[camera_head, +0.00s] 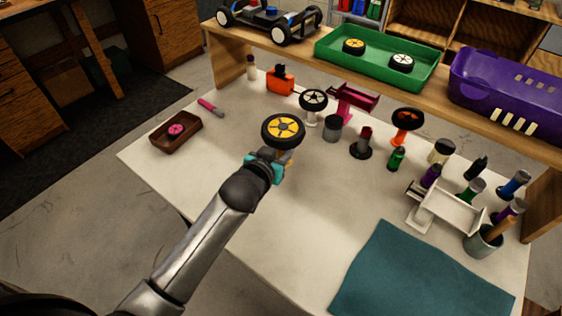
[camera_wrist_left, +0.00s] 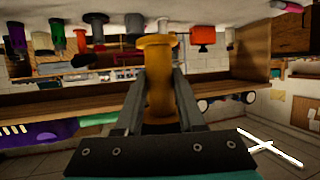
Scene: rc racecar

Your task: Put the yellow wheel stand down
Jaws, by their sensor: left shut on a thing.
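My left gripper (camera_head: 272,157) is shut on the yellow wheel stand (camera_wrist_left: 157,85), gripping its narrow stem. In the left wrist view, where the table is at the top, the round flange of the stand points toward the tabletop. I cannot tell if it touches. In the head view a black wheel with yellow spokes (camera_head: 283,130) appears to sit on top of the stand. The gripper and the wheel hide most of the stand there; only a bit of yellow (camera_head: 286,158) shows. My right gripper is not in view.
A white stand with a wheel (camera_head: 313,103), a grey cylinder (camera_head: 332,128) and a dark red stand (camera_head: 361,145) are close by on the white table (camera_head: 235,195). A brown tray (camera_head: 176,131) lies left. A teal mat (camera_head: 420,275) lies front right. Front-middle table is clear.

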